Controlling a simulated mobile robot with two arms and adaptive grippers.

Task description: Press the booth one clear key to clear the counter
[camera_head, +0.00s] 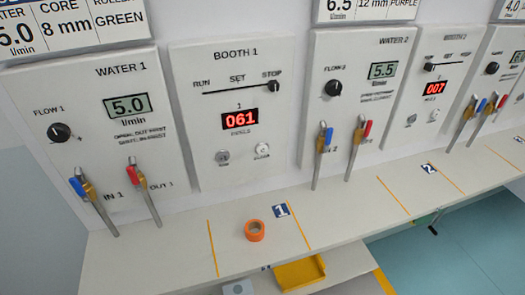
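The Booth 1 panel (190,100) is a white board on the wall, left of the picture's middle. Its counter (241,120) shows 061 in red. Below the counter are two small round keys, a left key (222,157) and a right key (262,150). The small labels under the keys are too blurred to read for certain. The black selector knob (273,86) sits at the STOP end of its RUN-SET-STOP line. Nothing covers the keys. Neither of my grippers is in view.
Left is the Water 1 panel (105,85) reading 5.0, with blue (90,196) and red valves (143,188) jutting out. Water 2 valves (321,150) jut out right. An orange ring (255,230) lies on the shelf (180,245). A yellow tray (300,272) sits below.

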